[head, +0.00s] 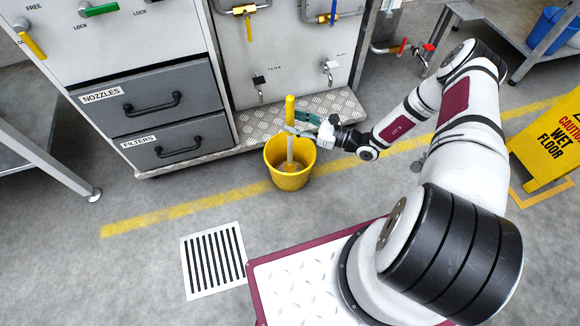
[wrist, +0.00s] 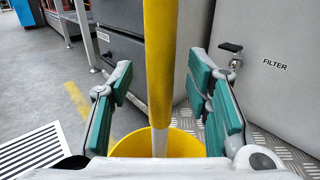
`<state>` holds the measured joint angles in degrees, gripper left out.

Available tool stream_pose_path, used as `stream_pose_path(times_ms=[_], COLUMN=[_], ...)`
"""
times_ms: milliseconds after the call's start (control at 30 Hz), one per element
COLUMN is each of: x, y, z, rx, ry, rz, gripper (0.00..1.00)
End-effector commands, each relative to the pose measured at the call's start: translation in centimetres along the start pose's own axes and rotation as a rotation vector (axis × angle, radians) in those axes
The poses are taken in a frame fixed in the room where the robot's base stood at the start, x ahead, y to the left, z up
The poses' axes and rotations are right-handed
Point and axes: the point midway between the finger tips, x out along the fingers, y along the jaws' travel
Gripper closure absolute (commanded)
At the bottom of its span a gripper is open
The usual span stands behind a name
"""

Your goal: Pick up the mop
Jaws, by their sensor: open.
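The mop (head: 290,140) stands upright in a yellow bucket (head: 291,181), with a yellow grip at the top and a pale lower shaft. Its head is down in the bucket and mostly hidden. My gripper (head: 298,123) is at the shaft, above the bucket's rim. In the wrist view the mop's yellow grip (wrist: 159,60) runs between the green-padded fingers of my gripper (wrist: 168,92), with gaps on both sides. The fingers are open and do not appear to touch it. The bucket (wrist: 175,142) shows below the fingers.
A grey cabinet with drawers labelled NOZZLES and FILTERS (head: 168,145) stands behind the bucket on the left. A tread-plate ledge (head: 335,107) runs along its foot. A yellow wet floor sign (head: 548,143) is at right. A floor grate (head: 213,261) lies in front.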

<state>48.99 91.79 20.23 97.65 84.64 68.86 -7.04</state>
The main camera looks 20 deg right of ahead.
Motion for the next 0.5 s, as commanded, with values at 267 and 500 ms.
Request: stream_pose_path(times_ms=[267,500], x=[2.2,2.2], y=[0.0,0.0], z=[0.0,0.0], rx=[-0.001,-0.001], ry=[0.001,0.001], rz=[-0.001,0.000], gripper=[0.55,0.83])
